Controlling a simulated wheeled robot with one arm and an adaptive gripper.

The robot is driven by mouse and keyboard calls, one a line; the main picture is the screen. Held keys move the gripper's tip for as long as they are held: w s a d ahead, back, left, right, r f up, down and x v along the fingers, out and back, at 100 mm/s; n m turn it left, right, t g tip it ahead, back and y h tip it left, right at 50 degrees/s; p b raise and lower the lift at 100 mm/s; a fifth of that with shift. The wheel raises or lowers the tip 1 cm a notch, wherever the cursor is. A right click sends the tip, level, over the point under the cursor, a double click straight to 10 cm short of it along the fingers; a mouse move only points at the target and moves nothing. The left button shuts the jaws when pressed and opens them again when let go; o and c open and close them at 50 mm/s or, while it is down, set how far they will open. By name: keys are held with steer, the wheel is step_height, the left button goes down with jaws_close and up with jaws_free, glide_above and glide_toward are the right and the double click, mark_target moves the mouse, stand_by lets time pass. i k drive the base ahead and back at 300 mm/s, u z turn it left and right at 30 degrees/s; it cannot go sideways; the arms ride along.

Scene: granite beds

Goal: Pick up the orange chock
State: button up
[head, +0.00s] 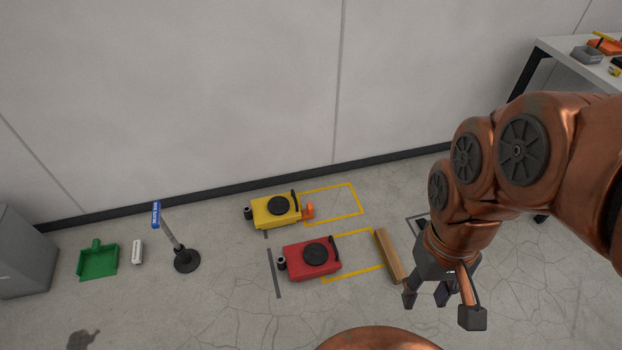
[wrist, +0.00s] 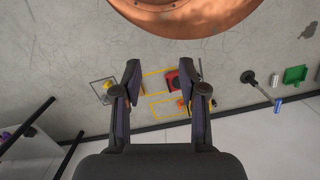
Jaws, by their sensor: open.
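The orange chock (head: 308,211) is a small orange piece on the floor, at the right end of the yellow machine (head: 276,211). It lies at the left side of a yellow floor outline; whether it touches the machine I cannot tell. In the wrist view a small orange patch, probably the chock (wrist: 181,102), shows beside the right finger, which hides part of that area. My gripper (head: 441,304) is open and empty, in front and to the right of the chock in the head view. Its spread fingers (wrist: 159,64) also show in the wrist view.
A red machine (head: 312,259) and a wooden beam (head: 390,256) lie in front of the yellow machine. A sign post (head: 186,260) and green dustpan (head: 98,260) stand left. The wall runs behind. A table (head: 568,57) stands at the right.

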mark_target(308, 213)
steer(key=i, duration=1.3)
steer(key=u, duration=0.05)
